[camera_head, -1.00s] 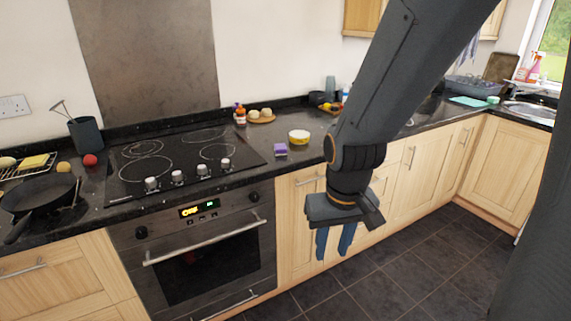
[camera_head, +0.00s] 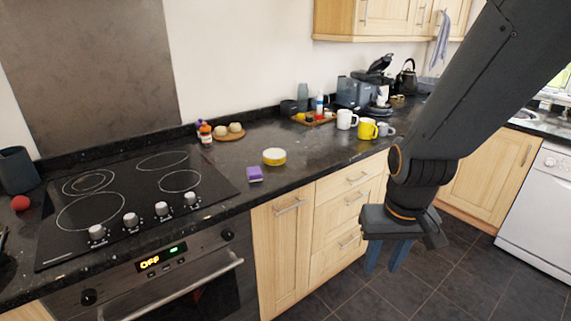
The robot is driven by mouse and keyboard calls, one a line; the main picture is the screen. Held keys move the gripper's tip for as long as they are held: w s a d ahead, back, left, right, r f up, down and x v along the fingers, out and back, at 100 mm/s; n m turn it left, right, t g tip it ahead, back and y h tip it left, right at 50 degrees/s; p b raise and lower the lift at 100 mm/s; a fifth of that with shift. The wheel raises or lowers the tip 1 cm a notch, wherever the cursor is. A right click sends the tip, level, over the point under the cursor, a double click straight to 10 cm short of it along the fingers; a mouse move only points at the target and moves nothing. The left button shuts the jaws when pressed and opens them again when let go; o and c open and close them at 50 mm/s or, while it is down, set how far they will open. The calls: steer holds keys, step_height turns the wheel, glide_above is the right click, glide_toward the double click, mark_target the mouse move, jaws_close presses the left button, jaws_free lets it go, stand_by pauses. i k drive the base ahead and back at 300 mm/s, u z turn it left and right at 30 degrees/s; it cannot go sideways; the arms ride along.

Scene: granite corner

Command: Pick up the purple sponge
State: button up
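The purple sponge (camera_head: 254,174) lies on the dark granite worktop (camera_head: 225,170), just right of the black hob and close to the front edge. It looks like a small block with a purple top. My gripper (camera_head: 385,258) points down in front of the drawers, to the right of the sponge and lower than the worktop. Its two blue fingers are apart with nothing between them. The gripper is well away from the sponge.
A yellow-and-white round tub (camera_head: 274,156) stands just behind the sponge. The hob (camera_head: 130,200) is to the left. Bottles (camera_head: 205,133) and a round board with rolls (camera_head: 229,133) are behind. A yellow mug (camera_head: 367,129) and white mug (camera_head: 346,119) stand to the right.

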mark_target(255, 174)
steer(key=z, duration=0.2)
steer(key=i, duration=0.8)
steer(key=u, duration=0.7)
steer(key=i, duration=0.75)
steer(key=u, duration=0.75)
